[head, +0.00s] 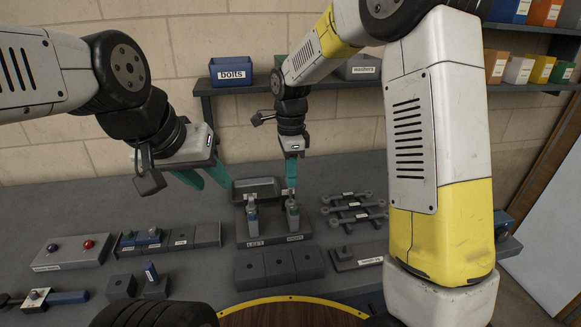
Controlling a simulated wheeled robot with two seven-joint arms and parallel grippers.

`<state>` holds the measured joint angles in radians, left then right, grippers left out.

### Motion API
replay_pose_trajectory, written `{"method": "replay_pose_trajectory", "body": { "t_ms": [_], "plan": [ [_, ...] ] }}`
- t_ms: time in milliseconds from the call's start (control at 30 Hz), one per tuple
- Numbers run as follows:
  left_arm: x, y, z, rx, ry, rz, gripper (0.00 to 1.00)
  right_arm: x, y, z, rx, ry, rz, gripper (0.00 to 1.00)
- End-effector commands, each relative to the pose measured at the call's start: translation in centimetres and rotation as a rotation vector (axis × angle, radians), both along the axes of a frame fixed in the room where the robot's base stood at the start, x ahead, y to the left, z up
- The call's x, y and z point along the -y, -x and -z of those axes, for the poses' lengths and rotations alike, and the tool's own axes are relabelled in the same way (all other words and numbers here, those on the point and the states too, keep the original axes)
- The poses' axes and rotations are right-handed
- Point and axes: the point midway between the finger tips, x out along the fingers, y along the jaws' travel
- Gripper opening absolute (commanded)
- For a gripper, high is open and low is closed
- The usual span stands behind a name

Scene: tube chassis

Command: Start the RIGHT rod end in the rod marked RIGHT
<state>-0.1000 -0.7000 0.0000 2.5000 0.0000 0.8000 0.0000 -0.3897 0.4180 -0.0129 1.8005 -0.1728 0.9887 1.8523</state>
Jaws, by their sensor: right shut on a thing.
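A dark stand (274,238) on the bench holds two upright rods side by side. Its front label under the left rod (252,218) reads LEFT; the label under the right rod (293,216) is too small to read surely. My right gripper (291,188) points down directly above the right rod, its teal fingers shut. The rod end between them is mostly hidden, and I cannot tell whether it touches the rod's top. My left gripper (212,184) is open and empty, left of the stand and above the bench.
A grey tray (257,185) lies behind the stand. Several wrenches (355,208) lie to its right, dark blocks (279,267) in front. A button box (73,251) and a row of fixtures (168,240) are at left. A shelf with bins (231,72) is above.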

Motion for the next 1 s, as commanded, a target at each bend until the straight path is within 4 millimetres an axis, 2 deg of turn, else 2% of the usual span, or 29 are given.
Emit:
{"method": "replay_pose_trajectory", "body": {
  "t_ms": [1000],
  "plan": [
    [0.0, 0.0, 0.0, 0.0, 0.0, 0.0, 0.37, 0.0, 0.0, 3.1, -0.001, 0.0, -0.001, 0.0]
  ]
}}
